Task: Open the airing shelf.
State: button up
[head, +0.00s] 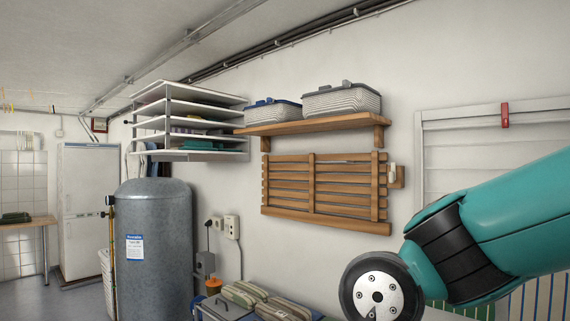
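The airing shelf looks to be the wooden slatted panel (312,187) on the wall at the middle of the head view. It lies flat and upright against the wall, below a wooden wall shelf (315,126). A small pale catch (392,173) on a wooden block sits at its right edge. Whether the catch holds the panel cannot be told. My teal arm reaches in from the right, below and to the right of the panel, apart from it in the picture. My gripper is out of view.
Two lidded baskets (342,101) stand on the wooden shelf. A white rack (190,121) hangs to its left. A grey tank (155,250) stands at left. Folded cloths (262,302) lie on a surface below the panel. A white-framed shutter (480,150) is at right.

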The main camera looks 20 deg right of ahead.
aim_at(374, 190)
jog(key=i, duration=1.05)
jog(key=z, duration=0.5)
